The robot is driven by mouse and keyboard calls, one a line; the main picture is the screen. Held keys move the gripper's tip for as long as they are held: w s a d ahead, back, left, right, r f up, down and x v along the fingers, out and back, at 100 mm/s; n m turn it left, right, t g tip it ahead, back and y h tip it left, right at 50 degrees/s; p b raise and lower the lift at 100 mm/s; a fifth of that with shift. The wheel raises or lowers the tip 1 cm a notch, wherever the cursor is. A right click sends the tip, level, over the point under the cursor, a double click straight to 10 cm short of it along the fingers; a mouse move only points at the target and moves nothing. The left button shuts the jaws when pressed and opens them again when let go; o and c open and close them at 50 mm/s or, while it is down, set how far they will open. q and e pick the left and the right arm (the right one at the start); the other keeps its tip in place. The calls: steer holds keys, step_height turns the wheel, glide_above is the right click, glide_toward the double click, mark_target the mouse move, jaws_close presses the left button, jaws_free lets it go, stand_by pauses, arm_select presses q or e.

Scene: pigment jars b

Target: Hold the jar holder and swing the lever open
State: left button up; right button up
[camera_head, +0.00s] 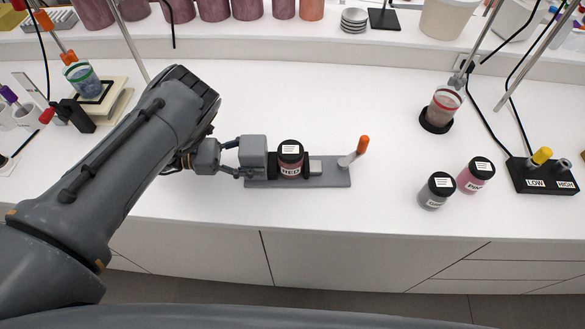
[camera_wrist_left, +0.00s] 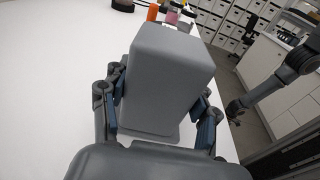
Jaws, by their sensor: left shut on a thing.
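The jar holder (camera_head: 335,179) is a flat grey plate on the white counter, with a big grey block (camera_head: 253,151) at its left end. A dark-lidded jar labelled RED (camera_head: 290,160) stands upright in its dark clamp. The lever (camera_head: 362,147), with an orange grip, stands tilted up to the right at the plate's right end. My left gripper (camera_head: 238,158) is shut on the grey block from the left; the left wrist view shows a finger on each side of the block (camera_wrist_left: 168,75). My right gripper (camera_wrist_left: 236,107) appears at the right of that view, too small to read its fingers.
Two dark-lidded jars, grey (camera_head: 437,190) and pink (camera_head: 475,175), stand right of the holder. Behind them a beaker (camera_head: 442,107) sits on a dark round base. A black LOW/HIGH box (camera_head: 543,176) is at far right. The counter between lever and jars is clear.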

steer(key=shift+a+r, duration=0.2)
steer(key=shift+r, duration=0.05)
stand_by(0.3)
steer(key=shift+o, duration=0.6)
steer(key=shift+d, duration=0.2)
stand_by(0.4)
